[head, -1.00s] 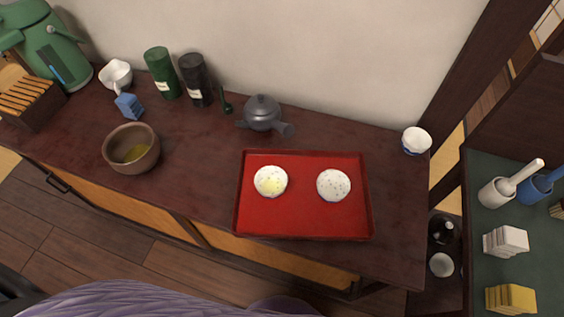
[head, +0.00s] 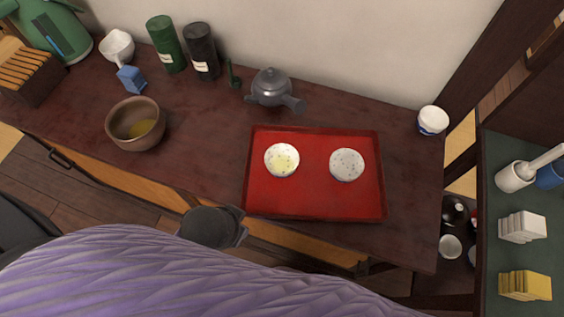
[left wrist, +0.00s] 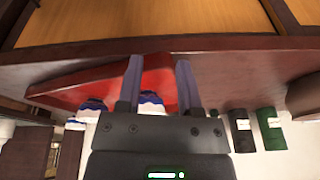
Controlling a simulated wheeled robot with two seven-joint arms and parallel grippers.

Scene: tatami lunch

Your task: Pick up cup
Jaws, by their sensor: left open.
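Two white cups stand upright on the red tray (head: 315,207). My left gripper (left wrist: 159,62) is open and empty, pointing toward the tray. In the head view a dark part of my left arm is by the counter's front edge; its fingers cannot be made out. My right gripper is out of view.
A grey teapot (head: 273,88) stands behind the tray, a brown bowl (head: 136,125) to its left. Another white cup (head: 432,120) sits at the counter's right end. Canisters (head: 202,51) line the wall.

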